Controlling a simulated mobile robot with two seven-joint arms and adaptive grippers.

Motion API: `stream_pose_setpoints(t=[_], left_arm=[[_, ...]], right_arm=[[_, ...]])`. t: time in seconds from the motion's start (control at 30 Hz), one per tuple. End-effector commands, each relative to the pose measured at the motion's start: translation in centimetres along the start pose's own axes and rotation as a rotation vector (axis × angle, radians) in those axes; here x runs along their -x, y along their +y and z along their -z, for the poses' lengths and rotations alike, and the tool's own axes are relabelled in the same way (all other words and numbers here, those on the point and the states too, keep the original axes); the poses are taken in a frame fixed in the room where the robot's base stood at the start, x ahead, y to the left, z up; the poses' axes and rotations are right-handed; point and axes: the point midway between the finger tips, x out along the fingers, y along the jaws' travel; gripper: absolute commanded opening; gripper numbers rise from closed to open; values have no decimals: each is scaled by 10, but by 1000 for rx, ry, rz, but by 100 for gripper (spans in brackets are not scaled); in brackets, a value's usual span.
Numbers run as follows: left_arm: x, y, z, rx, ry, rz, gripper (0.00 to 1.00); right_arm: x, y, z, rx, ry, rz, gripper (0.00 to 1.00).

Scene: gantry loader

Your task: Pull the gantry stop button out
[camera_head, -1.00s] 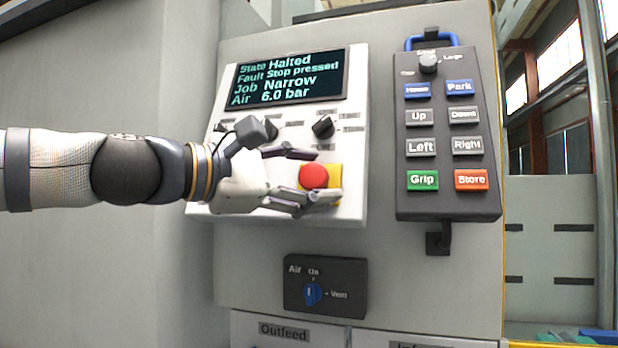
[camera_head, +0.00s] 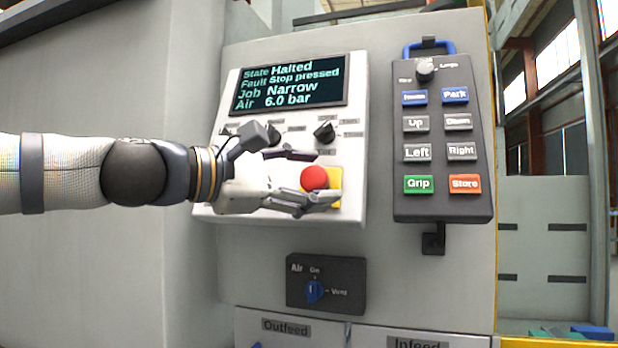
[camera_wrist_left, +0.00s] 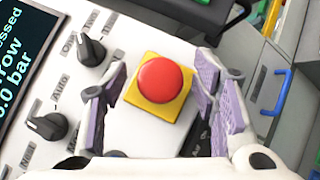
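The red stop button (camera_head: 314,178) sits on a yellow square plate (camera_head: 336,186) at the lower right of the sloped white control panel (camera_head: 352,140). The panel's screen (camera_head: 290,82) reads Halted, Stop pressed, Narrow, 6.0 bar. My left gripper (camera_head: 302,176) is open at the button, one finger above it and one below in the head view. In the left wrist view the red button (camera_wrist_left: 160,80) lies between the two spread purple-padded fingers (camera_wrist_left: 165,95), with gaps on both sides. My right gripper is not in view.
Black knobs (camera_head: 324,131) sit above the button on the panel. A pendant with labelled buttons (camera_head: 440,140) hangs to the right. A blue air valve (camera_head: 314,291) is below. Outfeed and infeed labels (camera_head: 286,328) are at the bottom.

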Motion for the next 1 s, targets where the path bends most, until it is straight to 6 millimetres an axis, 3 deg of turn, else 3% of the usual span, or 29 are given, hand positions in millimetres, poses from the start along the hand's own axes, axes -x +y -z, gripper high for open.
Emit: stream_pose_setpoints(t=[0.27, 0.37, 0.6, 1.0], left_arm=[[5, 0, 0, 0, 1, -1, 54], [24, 2, 0, 0, 1, -4, 54], [98, 2, -1, -1, -1, -6, 54], [120, 0, 0, 0, 0, 0, 54]], right_arm=[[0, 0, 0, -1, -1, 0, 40], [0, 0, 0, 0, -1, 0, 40], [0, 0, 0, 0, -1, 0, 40], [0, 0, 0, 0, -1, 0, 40]])
